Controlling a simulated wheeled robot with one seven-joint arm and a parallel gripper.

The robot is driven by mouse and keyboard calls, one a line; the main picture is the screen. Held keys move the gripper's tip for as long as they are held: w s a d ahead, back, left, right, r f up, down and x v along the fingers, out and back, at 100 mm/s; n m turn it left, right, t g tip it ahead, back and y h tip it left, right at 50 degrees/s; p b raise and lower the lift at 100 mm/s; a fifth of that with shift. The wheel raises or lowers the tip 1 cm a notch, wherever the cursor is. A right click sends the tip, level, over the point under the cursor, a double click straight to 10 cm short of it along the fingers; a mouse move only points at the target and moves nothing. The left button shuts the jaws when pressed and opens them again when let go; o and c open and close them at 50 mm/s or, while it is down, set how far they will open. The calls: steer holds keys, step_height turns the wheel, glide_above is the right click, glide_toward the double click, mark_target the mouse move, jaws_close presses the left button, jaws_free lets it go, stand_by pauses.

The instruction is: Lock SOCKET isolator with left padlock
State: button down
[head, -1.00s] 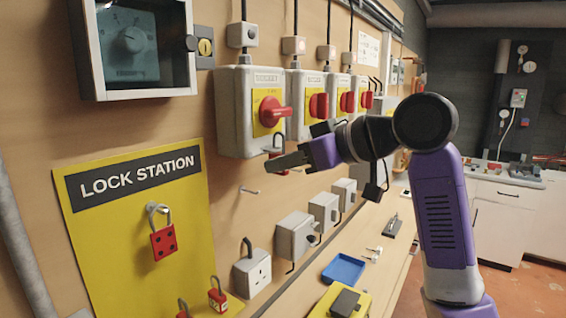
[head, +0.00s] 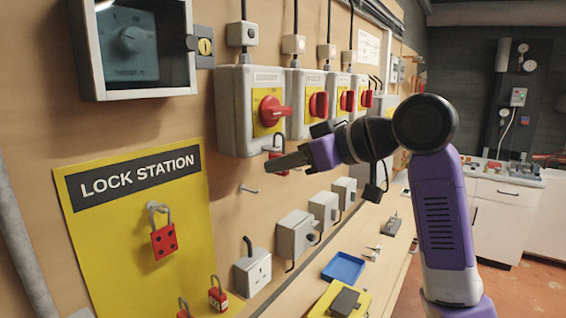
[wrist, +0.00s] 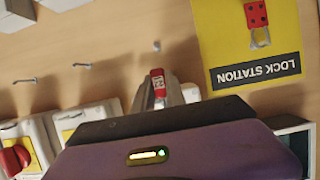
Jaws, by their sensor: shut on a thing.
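The leftmost grey isolator (head: 232,110) is on the wall, with a red rotary handle (head: 271,111) on a yellow plate; its label is too small to read now. My gripper (head: 283,164) is just below its lower edge, shut on a small red padlock (head: 279,155). The padlock's shackle points up towards the isolator's underside; I cannot tell whether it passes through anything. The wrist view shows the red padlock body (wrist: 158,83) at the jaws, with its shackle mostly hidden.
The yellow lock station board (head: 130,230) is at left, with a red hasp (head: 163,240) hanging and red padlocks (head: 217,297) low down. Several isolators (head: 305,105) continue right. A bare wall hook (head: 250,190), sockets (head: 252,272) and a blue tray (head: 344,268) are below.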

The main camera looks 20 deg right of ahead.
steer(key=shift+f+b, duration=0.6)
steer(key=shift+f, duration=0.55)
steer(key=c, duration=1.3)
jaws_free()
